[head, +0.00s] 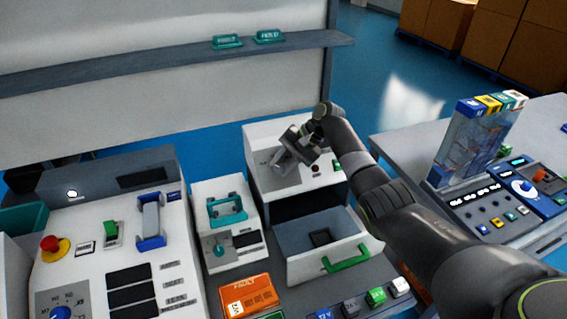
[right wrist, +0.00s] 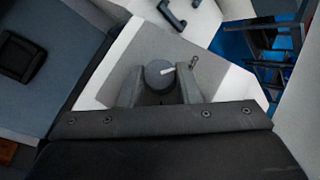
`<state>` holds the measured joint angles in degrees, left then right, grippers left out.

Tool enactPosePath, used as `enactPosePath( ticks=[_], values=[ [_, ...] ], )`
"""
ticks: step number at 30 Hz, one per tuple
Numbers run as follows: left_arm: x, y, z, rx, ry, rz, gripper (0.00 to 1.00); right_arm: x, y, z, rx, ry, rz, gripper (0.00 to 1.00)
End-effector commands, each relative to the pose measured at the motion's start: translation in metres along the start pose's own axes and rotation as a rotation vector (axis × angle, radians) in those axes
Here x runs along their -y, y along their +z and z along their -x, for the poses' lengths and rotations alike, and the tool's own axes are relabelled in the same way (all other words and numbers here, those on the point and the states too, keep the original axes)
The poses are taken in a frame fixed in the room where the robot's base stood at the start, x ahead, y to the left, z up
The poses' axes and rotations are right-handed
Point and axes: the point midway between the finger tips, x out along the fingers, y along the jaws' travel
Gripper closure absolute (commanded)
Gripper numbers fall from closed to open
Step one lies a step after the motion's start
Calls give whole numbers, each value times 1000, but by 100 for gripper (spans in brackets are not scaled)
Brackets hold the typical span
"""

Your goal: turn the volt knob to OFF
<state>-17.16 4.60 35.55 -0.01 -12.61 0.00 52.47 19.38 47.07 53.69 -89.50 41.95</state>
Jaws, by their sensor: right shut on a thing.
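The volt knob (right wrist: 160,74) is a round dark grey knob with a white pointer line, on the sloped grey panel of a white box (head: 255,133). In the right wrist view its pointer aims right and slightly up. My right gripper (right wrist: 160,88) is shut on the knob, one finger on each side. In the head view my right gripper (head: 285,163) reaches down to the box's panel and hides the knob. No dial lettering can be read around it. My left gripper is not in view.
Below the box is an open drawer (head: 304,262) with a green handle and a small black thing (head: 320,238) inside. A small metal toggle (right wrist: 194,62) stands close to the knob. A white control panel (head: 70,270) is at left; a shelf (head: 150,67) runs behind.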

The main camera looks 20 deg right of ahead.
Motion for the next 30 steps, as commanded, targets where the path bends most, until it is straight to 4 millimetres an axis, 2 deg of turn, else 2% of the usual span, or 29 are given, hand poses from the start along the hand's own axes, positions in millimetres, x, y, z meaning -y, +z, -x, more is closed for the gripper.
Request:
enactPosePath(
  ticks=[10, 28, 29, 30],
  values=[
    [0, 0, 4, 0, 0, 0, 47, 2, 0, 0, -6, 119, 110, 92],
    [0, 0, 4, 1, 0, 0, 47, 2, 0, -1, -9, 144, 135, 92],
    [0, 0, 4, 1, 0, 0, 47, 2, 0, -1, -9, 144, 135, 66],
    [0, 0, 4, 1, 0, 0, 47, 2, 0, -1, -9, 144, 135, 61]
  ],
)
